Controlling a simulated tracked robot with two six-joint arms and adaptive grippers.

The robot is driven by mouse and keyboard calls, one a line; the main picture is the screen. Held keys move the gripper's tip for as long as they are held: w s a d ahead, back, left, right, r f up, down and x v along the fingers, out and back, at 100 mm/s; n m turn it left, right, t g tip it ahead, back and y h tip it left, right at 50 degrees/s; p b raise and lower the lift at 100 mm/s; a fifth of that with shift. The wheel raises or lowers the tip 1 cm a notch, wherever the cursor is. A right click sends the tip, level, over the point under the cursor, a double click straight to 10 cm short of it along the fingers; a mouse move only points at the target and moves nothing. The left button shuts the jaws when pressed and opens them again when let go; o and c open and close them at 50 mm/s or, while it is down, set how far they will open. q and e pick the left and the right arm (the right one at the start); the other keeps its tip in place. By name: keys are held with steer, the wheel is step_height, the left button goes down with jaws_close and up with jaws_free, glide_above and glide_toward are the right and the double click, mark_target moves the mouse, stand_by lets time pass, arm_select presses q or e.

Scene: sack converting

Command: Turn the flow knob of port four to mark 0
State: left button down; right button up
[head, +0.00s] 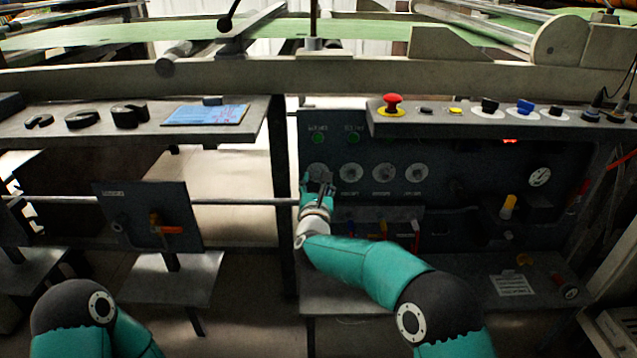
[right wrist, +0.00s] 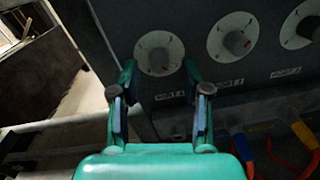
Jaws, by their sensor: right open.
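A row of round white dials with grey knobs sits on the dark panel. The leftmost flow knob (head: 317,170) is partly hidden behind my right gripper (head: 319,182) in the head view. In the right wrist view this knob (right wrist: 158,58) lies ahead of and between the fingertips of my open right gripper (right wrist: 160,74). I see no clear contact, and the gap is hard to judge. The second knob (right wrist: 236,42) and third knob (right wrist: 305,27) are to its right. My left gripper is out of view.
A shelf with a red mushroom button (head: 393,101) juts out above the panel's right part. A post (head: 280,200) stands left of the panel. A plate with an orange handle (head: 165,228) is farther left.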

steer(key=shift+w, duration=0.6)
jaws_close()
steer(key=shift+d, duration=0.1)
